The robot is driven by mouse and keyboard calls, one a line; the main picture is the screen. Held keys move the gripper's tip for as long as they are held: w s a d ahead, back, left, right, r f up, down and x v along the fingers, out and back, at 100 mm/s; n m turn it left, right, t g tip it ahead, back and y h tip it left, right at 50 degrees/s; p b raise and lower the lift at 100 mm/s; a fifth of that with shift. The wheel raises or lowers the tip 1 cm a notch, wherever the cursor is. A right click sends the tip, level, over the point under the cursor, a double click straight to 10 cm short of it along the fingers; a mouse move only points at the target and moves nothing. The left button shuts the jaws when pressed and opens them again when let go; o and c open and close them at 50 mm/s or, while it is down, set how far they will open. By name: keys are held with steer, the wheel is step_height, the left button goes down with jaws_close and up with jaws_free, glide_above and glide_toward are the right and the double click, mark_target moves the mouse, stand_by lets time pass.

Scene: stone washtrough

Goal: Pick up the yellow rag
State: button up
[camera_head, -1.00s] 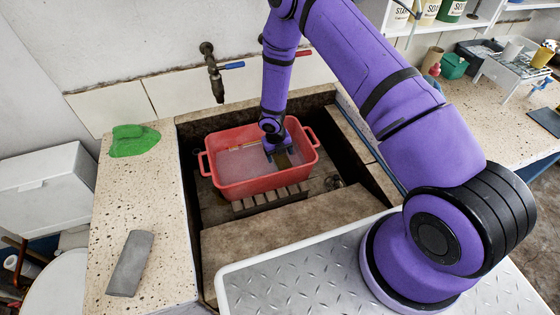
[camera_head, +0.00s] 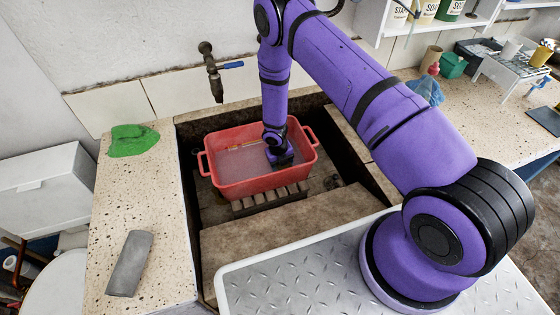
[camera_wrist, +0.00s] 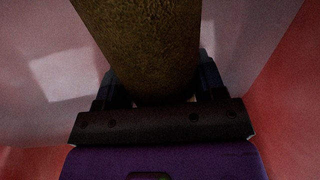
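The yellow rag (camera_wrist: 145,45) shows in the wrist view as a dark mustard strip running down between my fingers. It lies in the red basin (camera_head: 243,190), which holds cloudy, pale water. My gripper (camera_wrist: 160,92) reaches down into the basin, with one finger on each side of the rag. The fingers stand apart, and I see no clear squeeze on the rag. In the head view, my gripper (camera_head: 281,158) is low in the right part of the basin and hides the rag.
The basin stands on slats (camera_head: 270,197) in the stone trough. A tap (camera_head: 212,72) hangs behind it. A blue cloth (camera_head: 427,91) lies on the right counter.

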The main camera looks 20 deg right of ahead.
steer(key=shift+c, duration=1)
steer(key=shift+r, duration=0.1)
